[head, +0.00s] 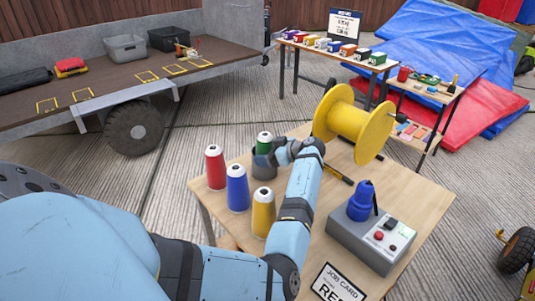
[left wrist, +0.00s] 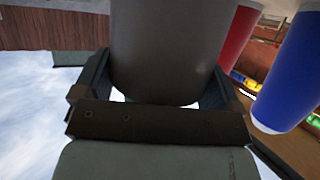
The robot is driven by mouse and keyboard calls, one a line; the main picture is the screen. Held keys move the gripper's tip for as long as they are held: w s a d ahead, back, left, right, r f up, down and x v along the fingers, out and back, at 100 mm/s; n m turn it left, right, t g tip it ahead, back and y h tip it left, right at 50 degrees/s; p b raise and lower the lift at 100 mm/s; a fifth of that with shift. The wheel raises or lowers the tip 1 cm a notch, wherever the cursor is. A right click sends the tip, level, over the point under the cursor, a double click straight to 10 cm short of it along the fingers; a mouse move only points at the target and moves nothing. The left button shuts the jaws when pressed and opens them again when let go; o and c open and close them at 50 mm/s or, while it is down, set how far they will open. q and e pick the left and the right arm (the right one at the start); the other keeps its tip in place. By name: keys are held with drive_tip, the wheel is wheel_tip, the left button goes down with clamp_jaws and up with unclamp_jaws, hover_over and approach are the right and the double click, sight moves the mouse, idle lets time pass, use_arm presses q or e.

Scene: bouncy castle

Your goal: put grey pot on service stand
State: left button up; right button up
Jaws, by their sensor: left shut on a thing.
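The grey pot (head: 264,167) is at the wooden table (head: 335,205), among the thread cones. My left gripper (head: 273,155) is shut on it, reaching in from the right side. In the left wrist view the grey pot (left wrist: 165,50) fills the space between the two fingers (left wrist: 160,95). I cannot tell whether its base touches the table. A two-level stand (head: 425,100) with small items stands at the back right; I cannot tell for certain that it is the service stand. My right gripper is not in view.
Red (head: 215,168), blue (head: 237,190) and yellow (head: 263,213) cones stand close to the pot, with a green cone (head: 264,141) behind it. A yellow spool (head: 353,122) and a grey control box (head: 370,237) are also on the table. A flatbed trailer (head: 100,95) is at left.

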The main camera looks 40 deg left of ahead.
use_arm(q)
drive_tip(key=shift+f, duration=0.15)
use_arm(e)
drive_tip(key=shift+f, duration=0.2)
use_arm(q)
drive_tip(key=o, duration=1)
drive_tip(key=shift+c, duration=0.2)
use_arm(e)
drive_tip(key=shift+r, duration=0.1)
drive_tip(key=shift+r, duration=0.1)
use_arm(q)
drive_tip(key=shift+r, duration=0.3)
drive_tip(key=p+v, duration=0.1)
drive_tip(key=v, duration=0.6)
drive_tip(key=shift+d, duration=0.2)
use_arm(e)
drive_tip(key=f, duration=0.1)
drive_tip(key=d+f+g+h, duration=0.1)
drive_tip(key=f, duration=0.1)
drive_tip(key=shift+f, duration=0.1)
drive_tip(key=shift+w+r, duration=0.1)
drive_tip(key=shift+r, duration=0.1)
